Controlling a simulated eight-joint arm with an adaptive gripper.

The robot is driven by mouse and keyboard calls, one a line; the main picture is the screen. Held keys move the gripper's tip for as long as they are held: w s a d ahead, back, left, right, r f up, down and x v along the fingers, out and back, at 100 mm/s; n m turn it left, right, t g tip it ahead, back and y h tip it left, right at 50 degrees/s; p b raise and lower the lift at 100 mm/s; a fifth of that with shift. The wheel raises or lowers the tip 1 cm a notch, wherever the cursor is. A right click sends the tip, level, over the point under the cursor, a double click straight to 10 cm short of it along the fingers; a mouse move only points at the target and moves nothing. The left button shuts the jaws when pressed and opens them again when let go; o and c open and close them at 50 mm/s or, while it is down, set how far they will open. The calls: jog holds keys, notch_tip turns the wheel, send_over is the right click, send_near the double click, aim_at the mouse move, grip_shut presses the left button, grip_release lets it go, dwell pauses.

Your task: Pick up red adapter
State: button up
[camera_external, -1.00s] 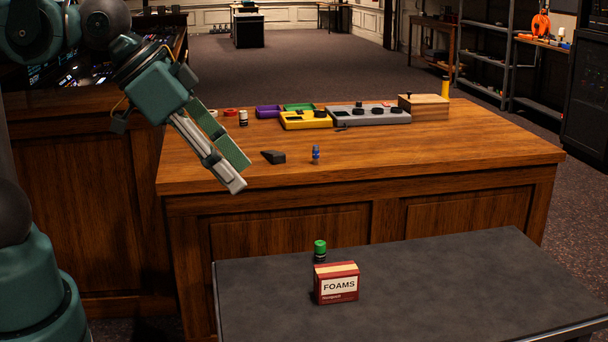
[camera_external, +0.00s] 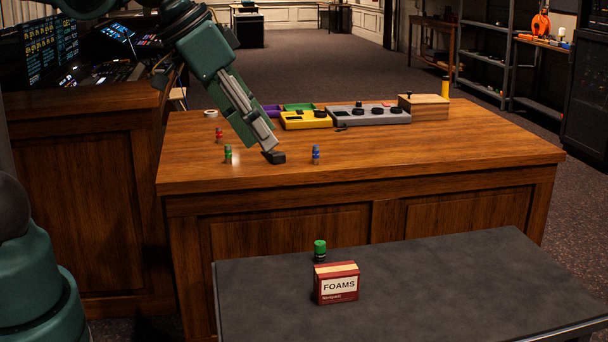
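The red adapter (camera_external: 219,136) is a small upright cylinder with a dark band, standing on the left part of the wooden desk. A green adapter (camera_external: 228,154) stands a little nearer the camera, and a blue adapter (camera_external: 316,155) stands farther right. My gripper (camera_external: 265,148) points down and to the right, to the right of the red adapter and clear of it in the picture. Its tips overlap the black wedge (camera_external: 277,158); I cannot tell if they touch it. The fingers are seen nearly edge-on, so their opening is unclear.
Yellow (camera_external: 306,121) and grey (camera_external: 370,116) control boxes and purple and green trays stand at the back. A wooden box (camera_external: 425,107) is at back right. A white roll (camera_external: 211,113) lies back left. The desk's right front is clear. A foams box (camera_external: 337,284) stands on the front table.

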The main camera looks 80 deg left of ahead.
jog(key=w+a+r+n+g+p, duration=0.1)
jog(key=w+a+r+n, duration=0.1)
jog(key=w+a, duration=0.35)
jog(key=w+a+r+n+g+y+p, duration=0.1)
jog(key=w+a, duration=0.1)
jog(key=a, duration=0.6)
jog(key=w+a+r+n, duration=0.2)
jog(key=w+a, duration=0.2)
jog(key=a, duration=0.3)
jog(key=w+a+f+n+g+p, duration=0.1)
jog(key=w+a+f+n, duration=0.1)
jog(key=a, duration=0.9)
jog(key=w+a+f+n+g+p, duration=0.1)
jog(key=a+n, duration=0.1)
jog(key=a, duration=0.9)
jog(key=n+g+h+p, duration=0.2)
jog(key=n+p, duration=0.2)
jog(key=n, duration=0.3)
send_over(219, 135)
jog(key=f, duration=2)
jog(key=shift+w+a+f, duration=0.1)
jog(key=shift+a, duration=0.15)
jog(key=shift+s+a+f+n, duration=0.3)
jog(key=shift+s, duration=0.05)
